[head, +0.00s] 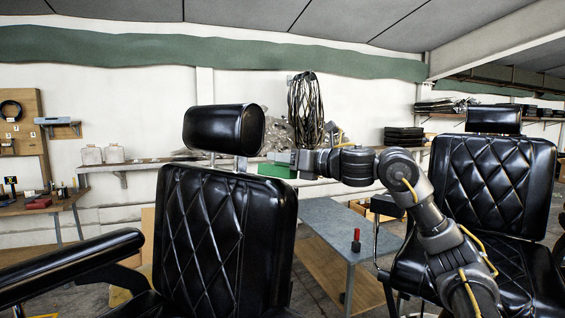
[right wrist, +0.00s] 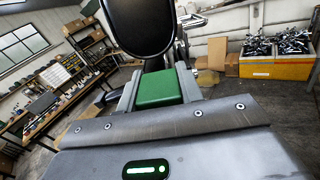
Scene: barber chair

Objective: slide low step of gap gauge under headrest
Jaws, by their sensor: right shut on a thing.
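The black padded headrest (head: 223,130) stands on a metal post above the quilted backrest (head: 225,235) of the near barber chair, with a narrow gap between them. My right gripper (head: 281,160) is just to the right of that gap, shut on the green gap gauge (head: 277,171). In the right wrist view, the gauge (right wrist: 158,88) sits between the two fingers and points toward the dark headrest (right wrist: 140,25), which fills the top middle. The gauge appears outside the gap; I cannot make out its low step or whether it touches anything. My left gripper is not in view.
A second black barber chair (head: 497,180) stands at the right, behind my right arm. A grey table (head: 335,228) with a red-handled tool (head: 356,241) is beyond the near chair. The near chair's armrest (head: 70,268) reaches out at the left.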

